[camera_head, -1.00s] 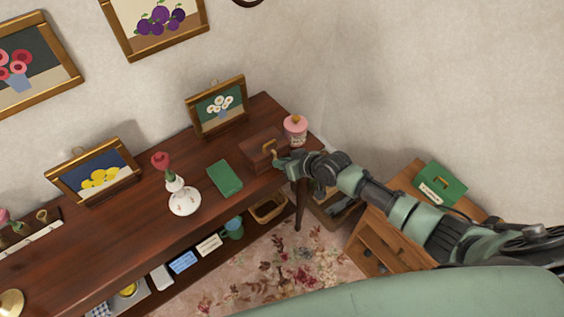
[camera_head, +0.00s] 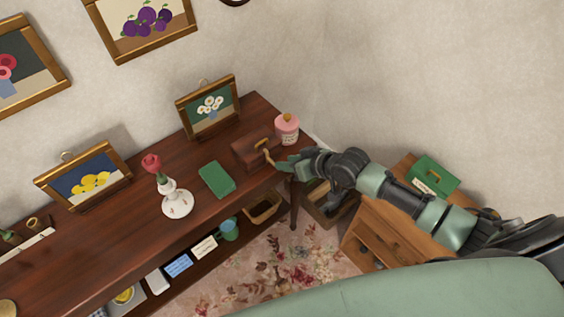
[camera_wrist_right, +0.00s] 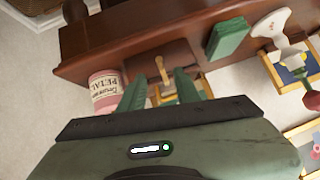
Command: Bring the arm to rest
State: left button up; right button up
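My right gripper (camera_head: 281,163) reaches in from the right in the head view, at the front right end of the dark wooden table (camera_head: 90,240). In the right wrist view its two green fingers (camera_wrist_right: 160,92) stand apart with a gap between them. The small brown box (camera_head: 250,152) with a gold-coloured handle is right by the fingertips. It also shows beyond them in the wrist view (camera_wrist_right: 172,56). I cannot tell whether the fingers touch it. My left gripper is not in view.
A pink jar (camera_head: 287,130) stands close behind the gripper. A wooden cabinet (camera_head: 385,235) with a green box (camera_head: 432,175) lies below my right arm.

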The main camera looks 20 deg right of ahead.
jog(key=shift+s+r, duration=0.1)
jog(key=shift+s, duration=0.05)
dwell(0.4)
jog(key=s+d+f+m+g+h+b, duration=0.1)
jog(key=s+d+f, duration=0.3)
jog(key=f, duration=0.6)
jog(key=s+d+f+g+h+b, duration=0.15)
jog(key=s+f, duration=0.35)
jog(key=f, duration=0.5)
jog(key=s+d+f+m+h+b, duration=0.1)
jog(key=s+d+f+h, duration=0.3)
jog(key=f, duration=0.6)
jog(key=s+a+f+g, duration=0.1)
jog(key=s+f, duration=0.4)
jog(key=s, duration=0.6)
jog(key=s+a+f+n+g+y+b, duration=0.1)
jog(key=s+f, duration=0.4)
jog(key=s, duration=0.6)
jog(key=s+a+f+g+b, duration=0.1)
jog(key=s+a+f+g, duration=0.2)
jog(key=s+f, duration=0.3)
jog(key=s+a, duration=0.1)
jog(key=s, duration=0.4)
jog(key=shift+a+g+y, duration=0.15)
jog(key=shift+g+y, duration=0.1)
